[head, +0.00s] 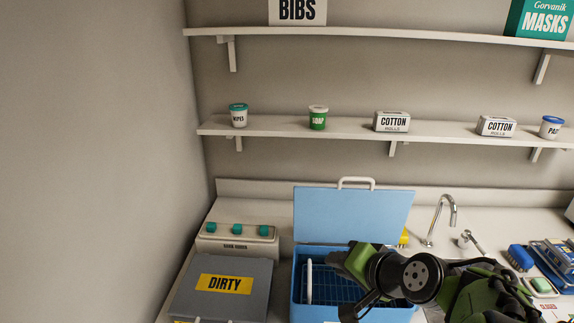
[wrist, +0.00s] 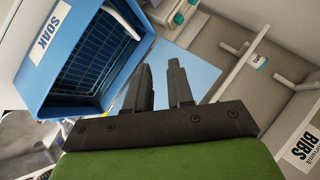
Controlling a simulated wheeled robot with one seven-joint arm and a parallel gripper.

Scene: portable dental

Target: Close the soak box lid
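The soak box (head: 297,291) is a blue box on the counter. Its light blue lid (head: 350,215) stands raised at the back, with a white handle (head: 356,181) along its top edge. A wire basket and a white upright piece show inside the box. My gripper (head: 345,262) is over the box opening, in front of the lid. In the wrist view, the box with its SOAK label (wrist: 50,30) fills the upper left. The lid (wrist: 205,72) shows behind my two dark fingers, which have a narrow gap with nothing between them. Contact with the lid cannot be told.
A grey DIRTY box (head: 222,283) and a white unit with green knobs (head: 237,240) stand left of the soak box. A tap (head: 446,215) and a blue brush (head: 521,257) are to the right. Shelves (head: 350,129) with small containers hang above.

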